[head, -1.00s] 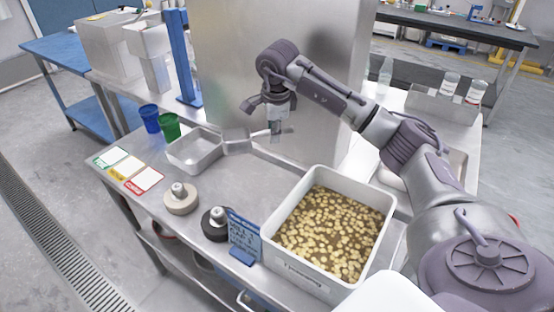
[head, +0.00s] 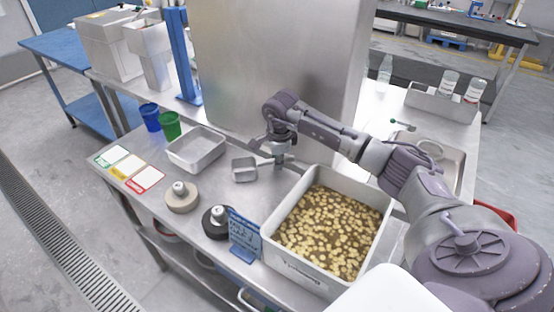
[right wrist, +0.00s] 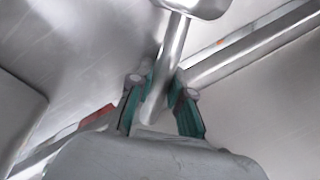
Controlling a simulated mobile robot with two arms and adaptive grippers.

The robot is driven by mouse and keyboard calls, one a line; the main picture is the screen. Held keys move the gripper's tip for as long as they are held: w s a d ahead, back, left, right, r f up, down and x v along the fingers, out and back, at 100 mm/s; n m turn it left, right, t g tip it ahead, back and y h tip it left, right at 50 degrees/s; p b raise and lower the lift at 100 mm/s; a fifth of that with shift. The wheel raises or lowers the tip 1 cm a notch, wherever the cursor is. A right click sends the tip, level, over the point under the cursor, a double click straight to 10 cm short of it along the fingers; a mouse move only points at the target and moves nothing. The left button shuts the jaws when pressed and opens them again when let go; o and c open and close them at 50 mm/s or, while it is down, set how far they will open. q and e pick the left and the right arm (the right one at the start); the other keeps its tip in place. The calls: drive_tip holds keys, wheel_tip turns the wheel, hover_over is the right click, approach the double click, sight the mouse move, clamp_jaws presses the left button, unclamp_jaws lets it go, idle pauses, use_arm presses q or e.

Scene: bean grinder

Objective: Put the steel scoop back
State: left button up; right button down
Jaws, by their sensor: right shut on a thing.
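The steel scoop (head: 244,170) is near the middle of the steel table in the head view, between the empty metal tray (head: 197,149) and the white bin of beans (head: 387,197). Its bowl faces left and its handle runs right into my right gripper (head: 278,158). In the right wrist view, the scoop's handle (right wrist: 169,62) lies between the two green-padded fingers of my right gripper (right wrist: 160,112), which is shut on it. The scoop is low over the table; I cannot tell whether it touches. My left gripper is not in view.
A tall steel panel (head: 270,60) stands behind the gripper. A blue sign (head: 243,236), a black weight-like knob (head: 216,222) and a beige one (head: 182,197) stand at the front. Green (head: 169,125) and blue (head: 150,117) cups and label cards (head: 129,167) are at left.

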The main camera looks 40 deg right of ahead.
drive_tip(key=c, duration=1.1)
unclamp_jaws()
drive_tip(key=shift+f, duration=0.1)
drive_tip(key=b+v, duration=0.1)
drive_tip(key=v, duration=1.1)
drive_tip(key=shift+a, duration=0.1)
